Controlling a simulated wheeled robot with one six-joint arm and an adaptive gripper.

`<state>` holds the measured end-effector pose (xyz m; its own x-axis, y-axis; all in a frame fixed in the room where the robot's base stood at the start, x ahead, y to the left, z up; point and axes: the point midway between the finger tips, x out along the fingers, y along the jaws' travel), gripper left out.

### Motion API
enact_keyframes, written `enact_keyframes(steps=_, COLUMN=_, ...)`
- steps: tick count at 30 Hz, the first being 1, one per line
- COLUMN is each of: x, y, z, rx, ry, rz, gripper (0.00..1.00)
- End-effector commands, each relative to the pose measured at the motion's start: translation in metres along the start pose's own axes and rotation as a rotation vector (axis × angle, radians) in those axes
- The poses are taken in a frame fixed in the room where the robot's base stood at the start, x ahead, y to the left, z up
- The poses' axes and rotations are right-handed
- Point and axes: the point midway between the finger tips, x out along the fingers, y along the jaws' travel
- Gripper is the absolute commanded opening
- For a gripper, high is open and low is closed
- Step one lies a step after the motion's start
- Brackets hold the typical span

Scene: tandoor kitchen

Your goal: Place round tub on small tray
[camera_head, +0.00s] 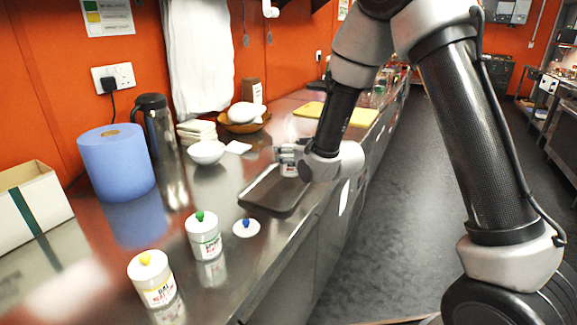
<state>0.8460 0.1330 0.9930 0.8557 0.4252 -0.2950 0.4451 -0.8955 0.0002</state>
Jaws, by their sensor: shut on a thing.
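The small tray (250,200), dark and rectangular with a raised rim, lies on the steel counter in the middle of the head view. My gripper (287,155) is over the far end of the tray, shut on a small round tub (289,171) that is white with reddish print. The tub looks upright, and its upper part is hidden by the gripper. I cannot tell whether its base touches the tray.
A tub with a green knob (204,240), a tub with a yellow knob (152,282) and a loose blue-knobbed lid (246,229) are in front.

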Motion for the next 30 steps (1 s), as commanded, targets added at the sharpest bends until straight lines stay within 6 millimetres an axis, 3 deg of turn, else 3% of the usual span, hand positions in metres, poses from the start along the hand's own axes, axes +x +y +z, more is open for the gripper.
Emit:
enact_keyframes(steps=7, x=0.011, y=0.000, z=0.035, rx=0.000, ry=-0.002, rz=0.000, gripper=0.24)
enact_keyframes(steps=19, x=0.013, y=0.000, z=0.041, rx=0.000, ry=0.000, rz=0.000, gripper=0.24)
enact_keyframes(steps=20, x=0.013, y=0.000, z=0.042, rx=0.000, ry=-0.001, rz=0.000, gripper=0.63)
enact_keyframes(steps=23, x=0.012, y=0.000, z=0.041, rx=0.000, ry=-0.001, rz=0.000, gripper=0.81)
enact_keyframes(steps=30, x=0.012, y=0.000, z=0.041, rx=0.000, ry=-0.001, rz=0.000, gripper=0.83)
